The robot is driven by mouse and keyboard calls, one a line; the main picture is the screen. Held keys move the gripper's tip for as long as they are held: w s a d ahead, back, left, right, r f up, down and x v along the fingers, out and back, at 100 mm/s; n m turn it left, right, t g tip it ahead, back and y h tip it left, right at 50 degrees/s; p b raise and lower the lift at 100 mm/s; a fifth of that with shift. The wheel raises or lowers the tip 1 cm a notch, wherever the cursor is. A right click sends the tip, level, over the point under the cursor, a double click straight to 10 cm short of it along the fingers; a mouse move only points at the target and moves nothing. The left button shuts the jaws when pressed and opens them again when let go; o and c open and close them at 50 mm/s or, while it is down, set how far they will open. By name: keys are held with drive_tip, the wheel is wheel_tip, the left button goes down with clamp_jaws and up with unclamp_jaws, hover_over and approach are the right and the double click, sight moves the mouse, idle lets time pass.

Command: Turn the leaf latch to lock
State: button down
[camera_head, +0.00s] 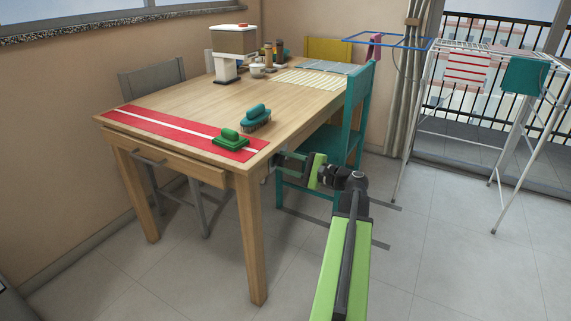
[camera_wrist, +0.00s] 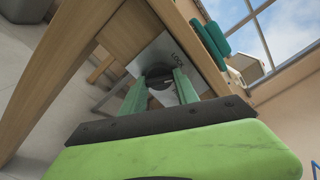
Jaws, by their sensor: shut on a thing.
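The leaf latch is on the side of the wooden table, just under its top. In the wrist view it shows as a grey metal plate (camera_wrist: 196,91) marked LOCK, with a dark round knob (camera_wrist: 157,72) in front of it. My gripper (camera_wrist: 163,80) has its two green fingers closed on the knob from both sides. In the head view my gripper (camera_head: 279,160) reaches to the table's right side near the front corner. The knob is hidden there. The fingers partly cover the knob in the wrist view, so its exact turn is hard to tell.
The wooden table (camera_head: 185,103) carries a red runner (camera_head: 150,123), a green brush (camera_head: 231,139) and a teal brush (camera_head: 256,117) near this edge. A teal chair (camera_head: 355,110) stands close beyond my gripper. A drying rack (camera_head: 420,95) stands at right. The floor at front right is clear.

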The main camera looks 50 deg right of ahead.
drive_tip(key=n, duration=0.5)
drive_tip(key=shift+a+n, duration=0.1)
drive_tip(key=shift+n, duration=0.3)
idle(0.4)
drive_tip(key=c, duration=0.9)
unclamp_jaws()
drive_tip(key=v, duration=1.7)
drive_tip(key=shift+s, duration=0.25)
